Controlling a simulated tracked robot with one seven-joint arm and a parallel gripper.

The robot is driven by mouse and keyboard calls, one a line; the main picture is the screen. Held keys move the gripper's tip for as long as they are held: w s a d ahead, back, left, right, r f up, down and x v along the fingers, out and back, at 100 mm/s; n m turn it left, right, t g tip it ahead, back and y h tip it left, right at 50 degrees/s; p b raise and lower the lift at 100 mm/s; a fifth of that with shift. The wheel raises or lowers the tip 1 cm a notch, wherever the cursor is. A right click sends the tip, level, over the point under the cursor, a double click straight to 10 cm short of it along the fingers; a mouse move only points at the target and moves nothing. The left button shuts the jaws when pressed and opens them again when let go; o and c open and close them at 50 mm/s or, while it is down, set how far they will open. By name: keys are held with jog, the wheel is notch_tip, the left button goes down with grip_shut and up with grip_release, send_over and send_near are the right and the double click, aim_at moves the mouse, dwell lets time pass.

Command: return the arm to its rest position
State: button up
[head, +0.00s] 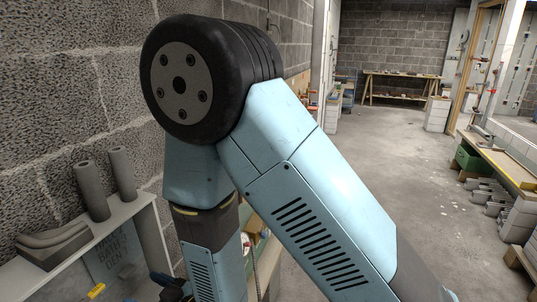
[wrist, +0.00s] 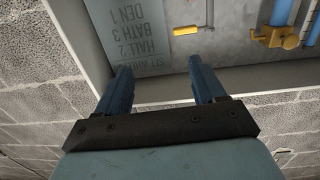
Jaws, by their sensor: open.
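My arm (head: 310,200), light blue with a large black round joint, is folded across the middle of the head view. My gripper (wrist: 158,66) shows in the wrist view. Its two blue fingers are apart with nothing between them. The fingertips appear close to the edge of a grey lettered panel (wrist: 150,50), though the exact gap cannot be told. In the head view my arm hides much of the bench area below it, and the gripper cannot be made out clearly there.
A block wall (head: 60,110) stands close on the left. Open floor (head: 385,145) lies beyond; a cluttered bench (head: 500,155) stands right.

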jog(key=w+d+r+m+t+h, duration=0.25)
jog(key=w+d+r, duration=0.2)
jog(key=w, duration=0.35)
jog(key=w+d+r+m+t+h, duration=0.1)
jog(key=w+d+r+h, duration=0.3)
jog(key=w, duration=0.4)
jog(key=w+d+r+m+h, duration=0.2)
jog(key=w+d+r, duration=0.15)
jog(key=d, duration=0.55)
jog(key=w+d+r+m+h, duration=0.2)
jog(key=d+r, duration=0.2)
jog(key=d, duration=0.4)
jog(key=s+d+r+m+h, duration=0.2)
jog(key=d+r, duration=0.1)
jog(key=d, duration=0.4)
jog(key=s+d+r+m+h, duration=0.1)
jog(key=s+d+r, duration=0.15)
jog(key=d, duration=0.55)
jog(key=s+d+r+m+g+h, duration=0.3)
jog(key=s+d+r, duration=0.1)
jog(key=s+d, duration=0.7)
jog(key=shift+s+d+r+m, duration=0.2)
jog(key=shift+s+m, duration=0.15)
jog(key=shift+s, duration=0.8)
jog(key=shift+g, duration=0.25)
jog(key=shift+c, duration=0.3)
